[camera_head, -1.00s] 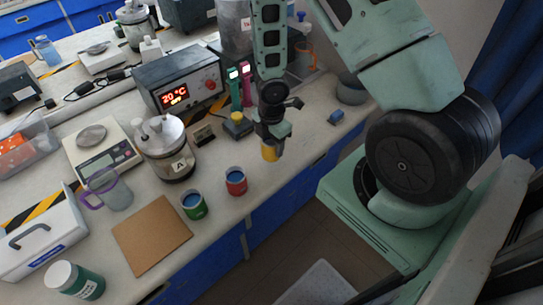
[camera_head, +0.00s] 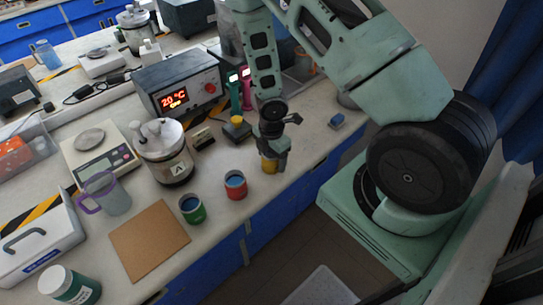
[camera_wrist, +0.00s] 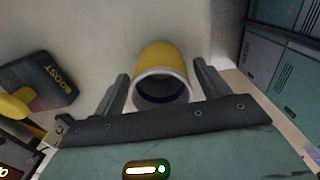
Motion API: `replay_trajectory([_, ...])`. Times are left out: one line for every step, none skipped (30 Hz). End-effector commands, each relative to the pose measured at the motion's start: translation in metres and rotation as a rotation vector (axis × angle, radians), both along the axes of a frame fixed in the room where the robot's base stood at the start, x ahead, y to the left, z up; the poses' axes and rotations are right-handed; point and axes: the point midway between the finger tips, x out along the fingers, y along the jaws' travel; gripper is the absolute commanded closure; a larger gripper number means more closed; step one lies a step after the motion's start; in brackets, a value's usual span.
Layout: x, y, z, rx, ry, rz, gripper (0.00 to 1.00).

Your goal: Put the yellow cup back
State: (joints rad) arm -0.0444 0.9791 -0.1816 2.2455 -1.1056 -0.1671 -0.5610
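The yellow cup (camera_head: 269,167) is near the front edge of the bench, right of the red cup (camera_head: 235,184), and looks upright. My gripper (camera_head: 273,156) is directly above and around it, hiding its upper part in the head view. In the wrist view the yellow cup (camera_wrist: 160,62) lies between the two fingers, its pale rim and dark inside facing the camera. A narrow gap shows between the cup and each finger, so the gripper looks open around it. The cup's contact with the bench is hard to see.
A green cup (camera_head: 192,208) and a brown board (camera_head: 150,240) are to the left. Behind stand a lidded pot (camera_head: 165,152), a heater with a red display (camera_head: 180,85) and a small black-and-yellow device (camera_head: 237,128). A blue block (camera_head: 337,121) is at right.

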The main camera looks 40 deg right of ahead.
Motion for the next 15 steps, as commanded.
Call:
replay_trajectory([0.000,0.000,0.000,0.000,0.000,0.000,0.25])
replay_trajectory([0.000,0.000,0.000,0.000,0.000,0.000,0.25])
replay_trajectory([0.000,0.000,0.001,0.000,0.000,0.000,0.25])
replay_trajectory([0.000,0.000,0.002,0.000,0.000,0.000,0.25])
replay_trajectory([0.000,0.000,0.004,0.000,0.000,0.000,0.25])
replay_trajectory([0.000,0.000,0.007,0.001,-0.001,-0.001,0.25])
replay_trajectory([0.000,0.000,0.010,0.002,-0.001,-0.003,0.25])
replay_trajectory([0.001,0.000,0.015,0.002,-0.002,-0.004,0.25])
replay_trajectory([0.001,0.000,0.022,0.003,-0.003,-0.003,0.25])
replay_trajectory([0.001,0.000,0.028,0.003,-0.003,-0.004,0.25])
replay_trajectory([0.001,-0.001,0.034,0.002,-0.005,-0.004,0.25])
replay_trajectory([0.001,-0.001,0.043,0.001,-0.005,-0.004,0.25])
replay_trajectory([0.001,-0.001,0.051,0.003,-0.004,-0.006,0.25])
replay_trajectory([0.000,-0.001,0.057,0.003,-0.003,-0.007,0.25])
replay_trajectory([0.001,-0.001,0.067,0.002,-0.004,-0.006,0.25])
